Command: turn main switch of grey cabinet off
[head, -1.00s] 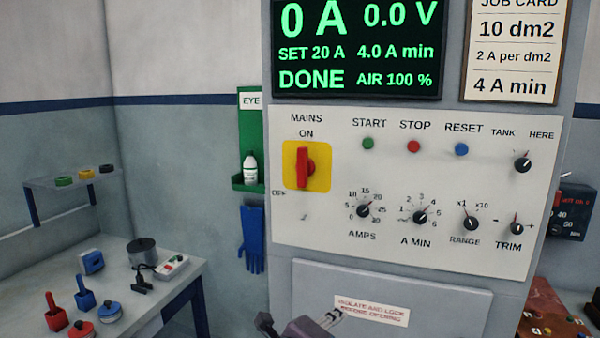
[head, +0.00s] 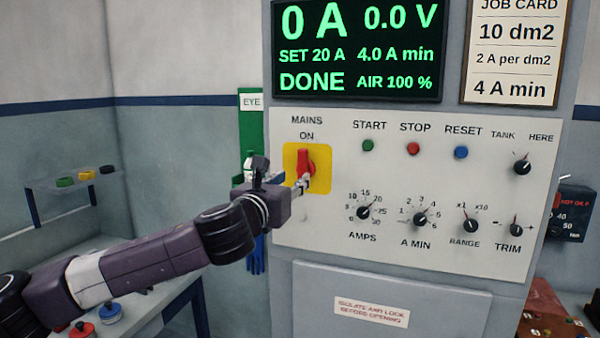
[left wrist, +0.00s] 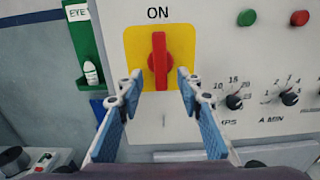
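The grey cabinet (head: 283,290) carries a white panel with the red main switch (head: 306,160) on a yellow plate (head: 324,180). The switch handle stands upright, its top toward the ON label; the left wrist view shows it too (left wrist: 159,60). My left gripper (head: 304,184) is in front of the lower part of the switch. My right gripper is not in view.
Start (head: 368,146), stop (head: 413,149) and reset (head: 461,149) buttons and several black knobs share the panel. The display (head: 357,50) reads 0 A and DONE. A green eyewash holder (head: 250,130) hangs left of the cabinet. A bench (head: 190,270) stands lower left.

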